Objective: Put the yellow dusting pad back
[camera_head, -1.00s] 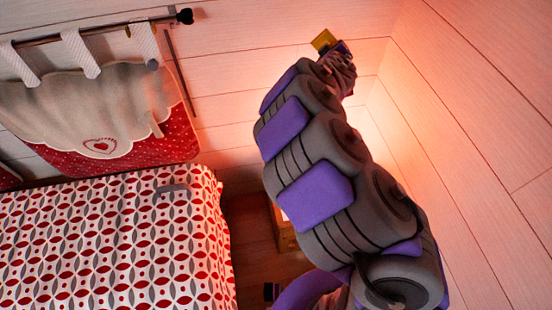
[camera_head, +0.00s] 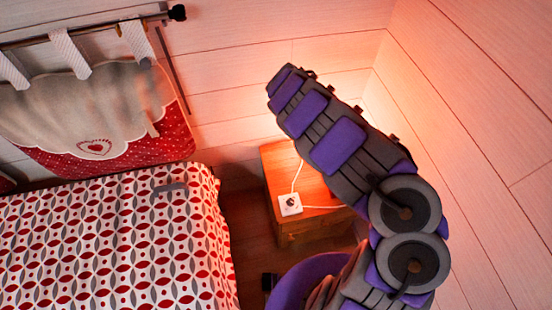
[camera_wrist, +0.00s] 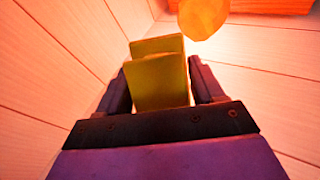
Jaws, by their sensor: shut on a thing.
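The yellow dusting pad (camera_wrist: 160,80) is between the two dark fingers of my gripper (camera_wrist: 160,88) in the wrist view. My gripper is shut on it. The pad looks like two yellow-olive slabs, one behind the other. In the head view my arm crosses the right half of the picture, and the gripper and the pad cannot be made out there.
A wooden nightstand (camera_head: 292,232) stands in the corner, with a white socket box (camera_head: 290,204) and cable on it; my arm hides part of its top. A bed with a red-and-white patterned cover (camera_head: 110,245) fills the lower left. A rounded orange-yellow thing (camera_wrist: 203,16) shows beyond the pad.

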